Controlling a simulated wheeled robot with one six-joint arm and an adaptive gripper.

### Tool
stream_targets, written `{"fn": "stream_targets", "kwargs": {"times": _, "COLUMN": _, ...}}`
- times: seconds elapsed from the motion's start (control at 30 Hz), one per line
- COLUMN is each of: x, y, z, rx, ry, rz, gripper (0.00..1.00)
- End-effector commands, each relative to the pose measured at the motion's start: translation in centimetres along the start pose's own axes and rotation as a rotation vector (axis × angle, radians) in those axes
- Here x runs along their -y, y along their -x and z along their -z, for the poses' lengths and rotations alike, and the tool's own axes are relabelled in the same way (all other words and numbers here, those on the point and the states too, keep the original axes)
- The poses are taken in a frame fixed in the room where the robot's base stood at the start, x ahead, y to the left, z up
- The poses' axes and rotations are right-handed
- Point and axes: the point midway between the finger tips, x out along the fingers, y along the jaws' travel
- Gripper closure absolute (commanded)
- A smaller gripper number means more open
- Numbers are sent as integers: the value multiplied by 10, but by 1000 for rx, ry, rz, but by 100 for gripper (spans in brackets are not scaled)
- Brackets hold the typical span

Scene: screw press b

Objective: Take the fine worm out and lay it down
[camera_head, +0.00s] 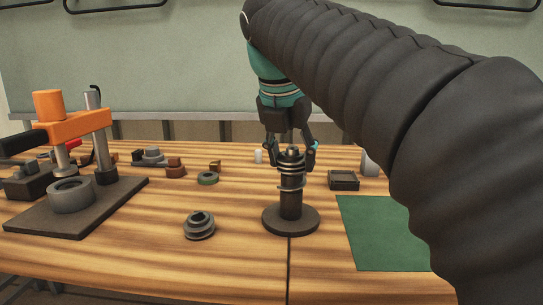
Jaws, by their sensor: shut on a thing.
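A dark upright piece with pale thread-like rings, which looks like the fine worm (291,168), stands over a round dark base (291,222) in the middle of the table. My gripper (293,153) points down from above, with one finger on each side of the piece's upper end. It is shut on the worm. The worm looks upright and in line with the post below. I cannot tell where the worm ends and the post begins, nor whether it is clear of the post.
A green mat (375,237) lies bare at the right, partly hidden by my arm. An orange-topped press (75,123) stands at the left on a dark plate. A stepped grey part (199,226) lies left of the base. A small dark tray (343,180) and several small parts lie farther back.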

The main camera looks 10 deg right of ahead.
Motion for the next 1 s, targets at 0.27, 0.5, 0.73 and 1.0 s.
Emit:
{"fn": "stream_targets", "kwargs": {"times": 0.27, "x": 0, "y": 8, "z": -3, "rx": 1, "ry": 0, "rz": -1, "gripper": 97}}
{"fn": "stream_targets", "kwargs": {"times": 0.5, "x": 0, "y": 14, "z": -6, "rx": 1, "ry": -1, "rz": -1, "gripper": 97}}
{"fn": "stream_targets", "kwargs": {"times": 0.73, "x": 0, "y": 19, "z": -8, "rx": 1, "ry": 0, "rz": -1, "gripper": 97}}
{"fn": "stream_targets", "kwargs": {"times": 1.0, "x": 0, "y": 25, "z": -10, "rx": 1, "ry": 0, "rz": -1, "gripper": 97}}
